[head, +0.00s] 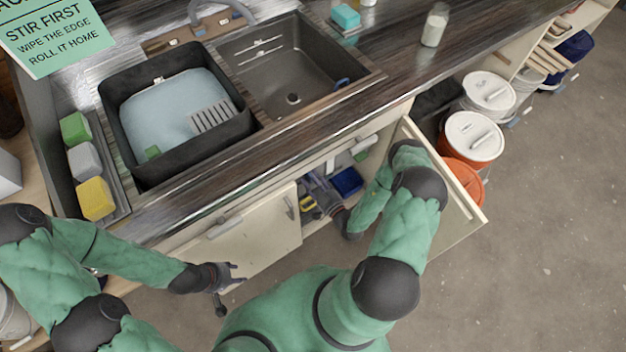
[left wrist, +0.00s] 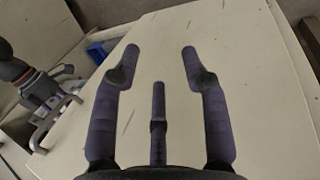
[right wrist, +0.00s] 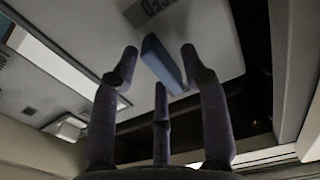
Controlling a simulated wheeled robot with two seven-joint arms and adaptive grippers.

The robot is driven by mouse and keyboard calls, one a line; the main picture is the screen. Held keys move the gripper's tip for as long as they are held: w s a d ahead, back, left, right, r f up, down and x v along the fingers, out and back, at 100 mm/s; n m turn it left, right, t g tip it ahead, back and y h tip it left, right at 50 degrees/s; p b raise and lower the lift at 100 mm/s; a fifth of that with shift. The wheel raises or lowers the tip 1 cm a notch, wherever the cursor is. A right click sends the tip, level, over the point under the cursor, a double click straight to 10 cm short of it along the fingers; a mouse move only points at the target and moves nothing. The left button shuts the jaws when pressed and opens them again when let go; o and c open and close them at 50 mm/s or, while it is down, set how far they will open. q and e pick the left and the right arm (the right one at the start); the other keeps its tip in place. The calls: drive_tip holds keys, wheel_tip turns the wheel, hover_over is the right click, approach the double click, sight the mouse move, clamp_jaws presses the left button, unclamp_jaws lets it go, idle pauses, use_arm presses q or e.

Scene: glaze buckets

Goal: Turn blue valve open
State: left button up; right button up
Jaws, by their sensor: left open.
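In the right wrist view, the blue valve handle (right wrist: 163,62) is a flat blue bar, slightly tilted. It shows between the fingertips of my right gripper (right wrist: 160,52), whose fingers are apart. I cannot tell whether they touch it. A partly visible dark label (right wrist: 150,8) is on the pale surface behind it. In the head view, my right gripper (head: 318,193) is inside the open cabinet under the counter; the valve is hidden there. My left gripper (head: 228,275) is open and empty in front of the left cabinet door (head: 258,252); in the left wrist view it (left wrist: 161,50) faces a pale panel.
The open right cabinet door (head: 455,205) stands beside my right arm. A blue bin (head: 347,181) is inside the cabinet. Lidded buckets (head: 474,136) stand right of the door. Above are the counter, the sink (head: 290,75) and a black tub (head: 125,130). The floor at right is clear.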

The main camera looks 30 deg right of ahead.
drive_tip(key=s, duration=1.2)
drive_tip(key=shift+d, duration=0.45)
